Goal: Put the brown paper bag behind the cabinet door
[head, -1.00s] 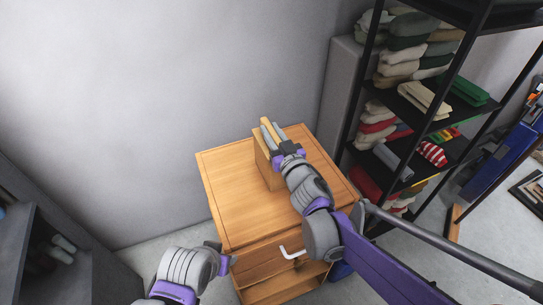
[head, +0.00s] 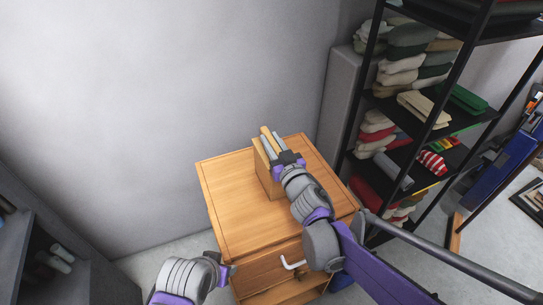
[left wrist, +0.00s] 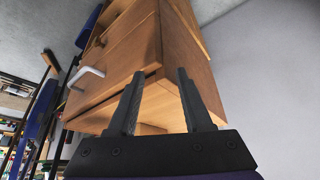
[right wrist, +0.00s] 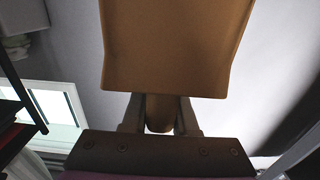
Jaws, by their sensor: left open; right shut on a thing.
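The brown paper bag (head: 264,177) is upright at the cabinet's top, near its back edge; I cannot tell whether it rests there or hangs just above. My right gripper (head: 276,150) is shut on it, and the bag (right wrist: 175,45) fills the upper middle of the right wrist view. The wooden cabinet (head: 228,195) has a white handle (head: 292,264) on its front, also visible in the left wrist view (left wrist: 86,78). I cannot tell whether the door is ajar.
A black shelf rack (head: 408,100) with folded clothes stands right of the cabinet, close by. A grey wall (head: 170,90) is behind it. A dark shelf unit (head: 60,245) is at the lower left. Some floor (head: 175,248) is clear left of the cabinet.

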